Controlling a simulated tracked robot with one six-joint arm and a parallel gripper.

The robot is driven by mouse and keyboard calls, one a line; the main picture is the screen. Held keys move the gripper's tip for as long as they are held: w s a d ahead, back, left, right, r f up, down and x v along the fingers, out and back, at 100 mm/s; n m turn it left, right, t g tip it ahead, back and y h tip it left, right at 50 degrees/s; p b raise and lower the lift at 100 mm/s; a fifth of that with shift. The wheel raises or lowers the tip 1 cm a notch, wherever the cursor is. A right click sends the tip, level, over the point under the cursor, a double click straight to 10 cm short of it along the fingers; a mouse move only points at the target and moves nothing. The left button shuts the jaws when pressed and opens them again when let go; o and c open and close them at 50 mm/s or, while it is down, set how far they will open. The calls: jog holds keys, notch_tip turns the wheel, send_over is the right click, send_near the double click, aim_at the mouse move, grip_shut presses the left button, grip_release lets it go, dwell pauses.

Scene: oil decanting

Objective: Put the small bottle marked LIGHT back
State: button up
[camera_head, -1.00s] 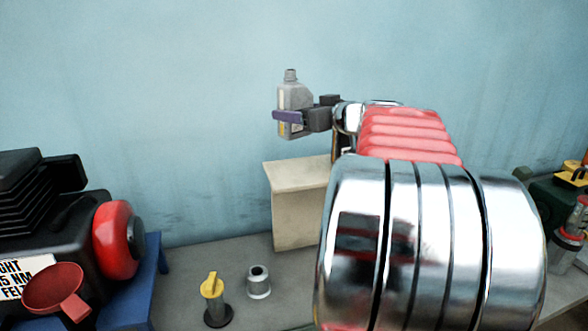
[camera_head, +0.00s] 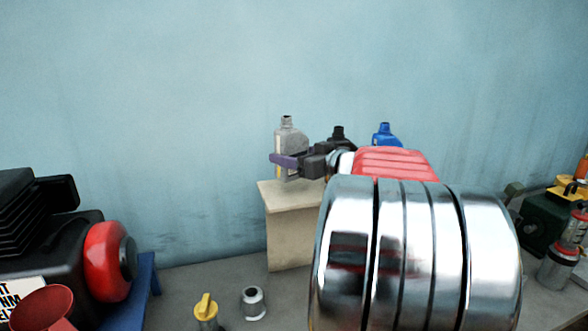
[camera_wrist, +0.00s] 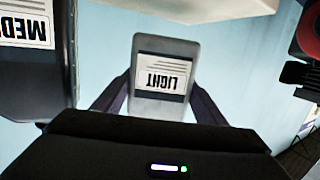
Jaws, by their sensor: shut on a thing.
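The small grey bottle marked LIGHT (camera_head: 290,137) is upright in my gripper (camera_head: 285,161), above the left part of a pale stand's top (camera_head: 290,190). Its base is very close to that top; I cannot tell whether it touches. In the wrist view the picture is upside down, and the LIGHT label (camera_wrist: 160,75) shows between the two fingers of my gripper (camera_wrist: 160,92). The fingers are shut on the bottle's sides. A dark bottle (camera_head: 338,133) and a blue bottle (camera_head: 385,134) stand to its right, partly hidden by my arm.
The dark bottle, with a label beginning MED (camera_wrist: 25,28), is close beside the held bottle in the wrist view. A black and red machine (camera_head: 107,262) stands at left. A yellow-topped item (camera_head: 206,308) and a metal cup (camera_head: 253,303) are on the grey bench.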

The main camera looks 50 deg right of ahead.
jog(key=shift+f, duration=1.85)
jog(key=shift+f, duration=0.1)
jog(key=o, duration=1.4)
jog(key=shift+s, duration=0.15)
jog(key=shift+s+r, duration=0.2)
jog(key=shift+s, duration=0.15)
jog(key=s, duration=0.3)
jog(key=s+a+r, duration=0.1)
jog(key=s, duration=0.7)
jog(key=shift+a+r, duration=0.15)
jog(key=shift+r, duration=0.15)
